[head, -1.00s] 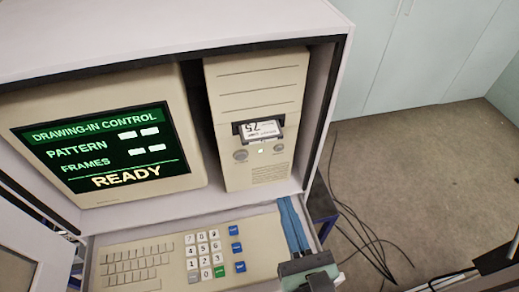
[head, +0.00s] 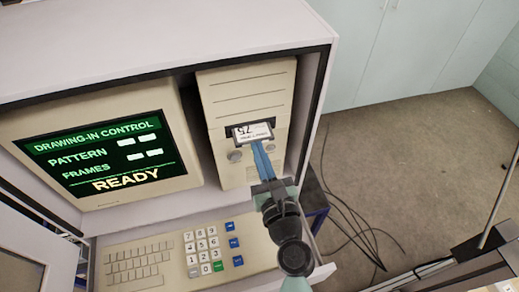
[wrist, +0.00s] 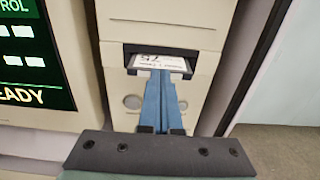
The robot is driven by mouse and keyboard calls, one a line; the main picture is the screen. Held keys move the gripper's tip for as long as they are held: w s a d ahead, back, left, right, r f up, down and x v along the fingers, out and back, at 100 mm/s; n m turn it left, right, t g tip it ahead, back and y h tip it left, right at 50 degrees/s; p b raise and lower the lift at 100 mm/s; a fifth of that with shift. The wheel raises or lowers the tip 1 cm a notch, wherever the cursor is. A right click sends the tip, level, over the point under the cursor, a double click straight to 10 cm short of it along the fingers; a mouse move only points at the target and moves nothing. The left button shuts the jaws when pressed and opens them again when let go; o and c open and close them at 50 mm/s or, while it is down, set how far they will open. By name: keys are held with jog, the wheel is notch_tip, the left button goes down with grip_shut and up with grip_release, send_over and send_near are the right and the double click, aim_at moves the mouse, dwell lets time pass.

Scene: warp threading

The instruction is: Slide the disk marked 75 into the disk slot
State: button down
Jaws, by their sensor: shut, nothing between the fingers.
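The disk marked 75 (head: 253,132) sits partly inside the disk slot (head: 230,130) of the beige computer tower. Its labelled outer end sticks out of the slot, and the label reads upside down. In the wrist view the disk (wrist: 160,64) lies across the slot opening (wrist: 130,50). My gripper (head: 259,145) is shut with nothing between its blue fingers. The fingertips are at the outer edge of the disk, and in the wrist view my gripper (wrist: 158,74) points straight at it. I cannot tell whether the tips press on the disk.
The beige tower (head: 245,90) stands in a white cabinet beside a monitor (head: 100,150) showing READY. A keyboard (head: 140,262) lies on the shelf below. Loose black cables (head: 350,215) lie on the floor to the right.

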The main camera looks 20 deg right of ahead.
jog(key=shift+w, duration=0.1)
jog(key=shift+w+r, duration=0.2)
jog(key=shift+w, duration=0.55)
jog(key=shift+s, duration=0.15)
